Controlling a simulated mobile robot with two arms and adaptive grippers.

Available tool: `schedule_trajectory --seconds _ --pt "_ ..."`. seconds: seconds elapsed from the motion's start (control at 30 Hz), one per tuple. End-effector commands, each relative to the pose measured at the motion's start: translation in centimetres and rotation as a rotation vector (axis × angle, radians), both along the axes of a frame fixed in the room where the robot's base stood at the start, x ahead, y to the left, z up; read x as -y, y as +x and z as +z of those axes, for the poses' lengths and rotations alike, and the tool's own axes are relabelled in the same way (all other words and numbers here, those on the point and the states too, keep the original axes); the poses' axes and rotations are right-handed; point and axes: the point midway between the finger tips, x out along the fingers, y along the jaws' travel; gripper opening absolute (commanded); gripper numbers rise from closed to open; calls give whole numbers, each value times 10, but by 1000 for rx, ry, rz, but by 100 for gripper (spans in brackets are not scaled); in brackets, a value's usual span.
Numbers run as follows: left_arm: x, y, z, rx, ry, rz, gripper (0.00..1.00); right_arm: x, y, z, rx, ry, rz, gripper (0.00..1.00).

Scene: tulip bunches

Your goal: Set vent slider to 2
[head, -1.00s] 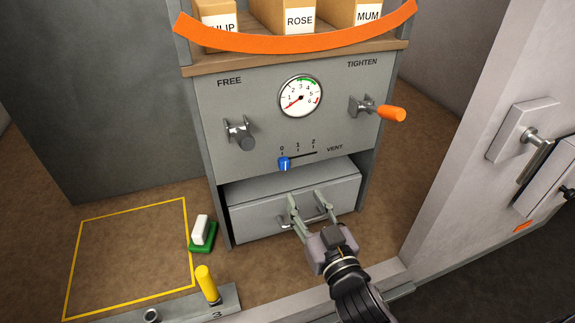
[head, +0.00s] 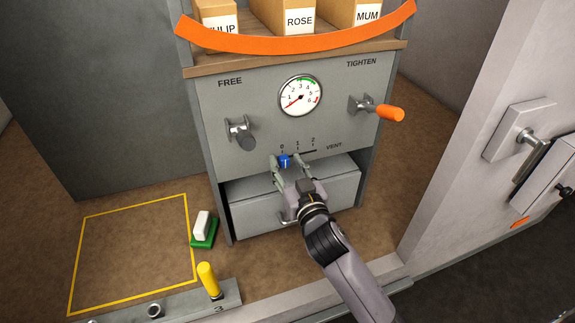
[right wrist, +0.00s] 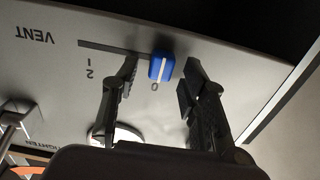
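The blue vent slider knob (head: 285,161) sits at the 0 end of its slot on the grey panel (head: 235,100). The marks 0, 1 and 2 run above the slot to the right, beside the word VENT. My right gripper (head: 285,163) is at the knob, with one finger on each side. In the right wrist view the knob (right wrist: 161,67) stands between the fingers of my right gripper (right wrist: 160,75), with a gap visible on both sides. The gripper is open. My left gripper is not in view.
A drawer (head: 335,190) with a bar handle is just below the slider. A gauge (head: 300,96), a grey FREE knob (head: 241,133) and an orange-handled TIGHTEN lever (head: 388,113) are on the panel. A door (head: 480,110) stands at the right.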

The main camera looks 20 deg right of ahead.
Motion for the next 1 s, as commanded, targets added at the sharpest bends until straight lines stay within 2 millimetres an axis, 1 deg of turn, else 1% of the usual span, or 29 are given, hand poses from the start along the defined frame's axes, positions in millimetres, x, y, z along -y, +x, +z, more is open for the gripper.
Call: schedule_trajectory --seconds 0.03,0.07,0.6,1.0 --pt "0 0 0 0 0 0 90 0 0 0 0 0 0 38" --pt "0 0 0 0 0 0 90 0 0 0 0 0 0 36" --pt "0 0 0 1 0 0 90 0 0 0 0 0 0 0" --pt "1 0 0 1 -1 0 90 0 -1 0 0 0 0 0"
